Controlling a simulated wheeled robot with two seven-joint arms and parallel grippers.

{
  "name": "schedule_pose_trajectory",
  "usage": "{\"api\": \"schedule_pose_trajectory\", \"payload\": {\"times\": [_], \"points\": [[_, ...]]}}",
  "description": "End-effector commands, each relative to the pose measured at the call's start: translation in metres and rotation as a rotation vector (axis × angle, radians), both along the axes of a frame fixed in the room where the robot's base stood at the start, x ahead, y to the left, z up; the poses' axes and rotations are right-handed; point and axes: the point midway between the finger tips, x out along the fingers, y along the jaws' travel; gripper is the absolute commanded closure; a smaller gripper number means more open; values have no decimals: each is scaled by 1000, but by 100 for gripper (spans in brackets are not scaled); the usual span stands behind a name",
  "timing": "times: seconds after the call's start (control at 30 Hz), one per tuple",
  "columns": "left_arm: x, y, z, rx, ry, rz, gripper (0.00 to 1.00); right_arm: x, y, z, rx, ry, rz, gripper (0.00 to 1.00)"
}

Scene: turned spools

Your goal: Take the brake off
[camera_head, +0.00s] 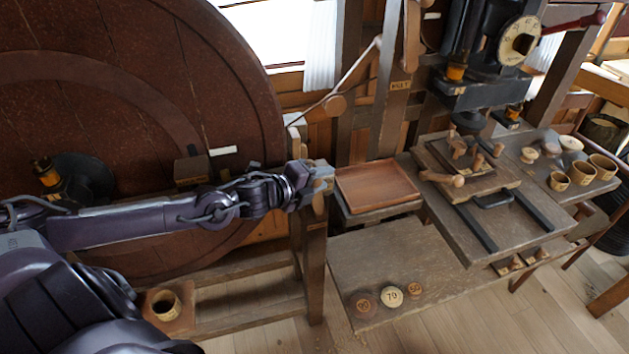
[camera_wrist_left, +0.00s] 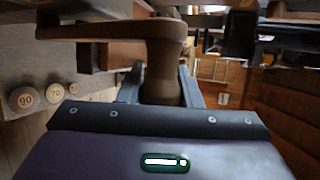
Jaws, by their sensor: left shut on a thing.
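The large dark red-brown wheel (camera_head: 120,110) fills the left of the head view. My left gripper (camera_head: 322,177) is beside the wheel's right edge, at the top of a wooden post (camera_head: 314,260). In the left wrist view, my left gripper (camera_wrist_left: 160,84) is shut on a brown turned wooden handle (camera_wrist_left: 155,50), with the stem between its fingers and the wider head beyond them. In the head view the gripper mostly hides this handle. I cannot tell from these views whether the handle belongs to the brake. My right gripper is not in view.
A shallow wooden tray (camera_head: 376,187) is just right of the gripper. A bench (camera_head: 470,228) with wooden pieces and small cups (camera_head: 581,173) stands further right. Numbered discs (camera_head: 391,297) lie on a low shelf (camera_head: 385,255). A small pot (camera_head: 164,304) sits below the wheel.

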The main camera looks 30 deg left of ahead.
Motion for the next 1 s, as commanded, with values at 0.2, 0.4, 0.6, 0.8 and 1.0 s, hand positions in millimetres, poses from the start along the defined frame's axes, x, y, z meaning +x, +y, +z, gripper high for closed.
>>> {"api": "schedule_pose_trajectory", "payload": {"times": [0.2, 0.4, 0.6, 0.8, 1.0], "points": [[24, -19, 6, 90, 100, 1, 100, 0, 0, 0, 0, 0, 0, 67], [43, -36, 2, 181, 207, 1, 100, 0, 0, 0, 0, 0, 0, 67], [57, -49, -9, 182, 213, 0, 100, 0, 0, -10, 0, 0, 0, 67], [68, -58, -15, 182, 214, -1, 100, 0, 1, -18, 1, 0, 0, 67], [72, -62, -18, 183, 217, 0, 100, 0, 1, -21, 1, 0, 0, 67]]}}
